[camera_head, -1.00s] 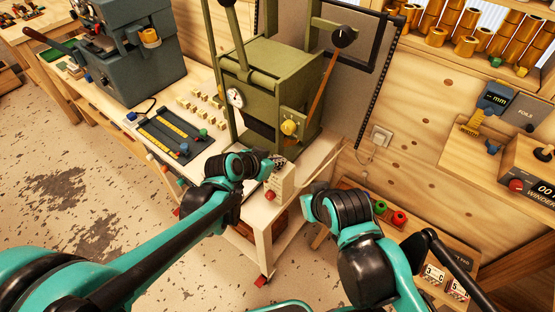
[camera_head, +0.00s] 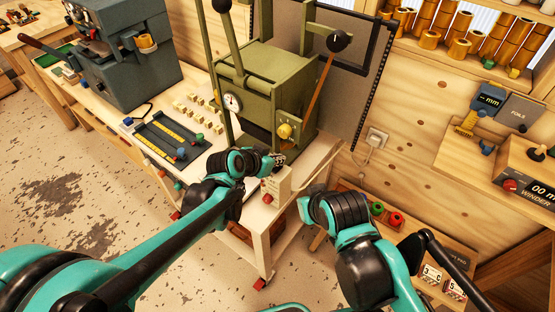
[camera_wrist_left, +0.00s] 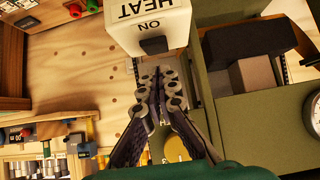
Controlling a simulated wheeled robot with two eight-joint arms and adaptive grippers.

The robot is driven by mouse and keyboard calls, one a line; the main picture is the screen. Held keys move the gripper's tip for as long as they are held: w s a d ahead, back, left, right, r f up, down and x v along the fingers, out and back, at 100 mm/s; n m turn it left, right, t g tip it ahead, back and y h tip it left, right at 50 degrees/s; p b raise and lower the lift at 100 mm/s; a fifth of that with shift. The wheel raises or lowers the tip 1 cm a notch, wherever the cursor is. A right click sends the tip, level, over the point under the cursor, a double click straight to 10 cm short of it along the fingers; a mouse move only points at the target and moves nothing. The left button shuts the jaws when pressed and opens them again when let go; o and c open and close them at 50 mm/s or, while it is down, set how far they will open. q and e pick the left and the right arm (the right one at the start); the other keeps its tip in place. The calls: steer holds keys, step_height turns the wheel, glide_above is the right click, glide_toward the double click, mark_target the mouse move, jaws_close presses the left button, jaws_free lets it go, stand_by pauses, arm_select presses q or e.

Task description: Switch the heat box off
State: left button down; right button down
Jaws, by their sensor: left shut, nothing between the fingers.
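The heat box (camera_head: 278,184) is a small cream box at the front edge of the bench, beside the green press. It has a red round part low on its side. In the left wrist view the box (camera_wrist_left: 151,22) reads "HEAT" and "ON" upside down, with a black switch (camera_wrist_left: 154,45) on it. My left gripper (camera_head: 279,160) is at the top of the box in the head view. In the wrist view its shut, empty fingertips (camera_wrist_left: 160,82) are just below the switch; contact cannot be told. My right arm is in view, but its fingers do not show.
The green press (camera_head: 265,85) with levers and a yellow knob (camera_head: 284,131) stands right behind the box. A dark tray with yellow strips (camera_head: 170,138) lies to the left. The winder (camera_head: 527,170) is at the far right.

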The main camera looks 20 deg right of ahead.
mark_target(279, 166)
arm_select(q)
step_height(279, 166, up, 4)
steer(key=shift+w+d+f+p, duration=0.15)
steer(key=shift+f+p, duration=0.05)
steer(key=shift+p, duration=1)
steer(key=d+r+p+v, duration=0.1)
steer(key=p+v, duration=0.1)
steer(key=v, duration=0.7)
steer(key=shift+w+a+r+p, duration=0.2)
steer(key=shift+w+r+p, duration=0.05)
steer(key=shift+r+p, duration=0.2)
steer(key=s+a+f+n+y+b, duration=0.2)
steer(key=s+a+f+n, duration=0.1)
steer(key=a, duration=0.6)
steer(key=s+a+f+n+y+b, duration=0.2)
steer(key=s+a, duration=0.4)
steer(key=a, duration=0.4)
steer(key=s+a+f+n+t+y+b, duration=0.1)
steer(key=s+a+f+n+y+b, duration=0.1)
steer(key=a, duration=0.8)
step_height(279, 166, down, 2)
steer(key=s+n+y, duration=0.1)
steer(key=s+n, duration=0.1)
steer(key=n, duration=0.1)
steer(key=shift+s+a+f+y, duration=0.15)
steer(key=shift+s+a+y, duration=0.05)
steer(key=shift+s+y, duration=0.2)
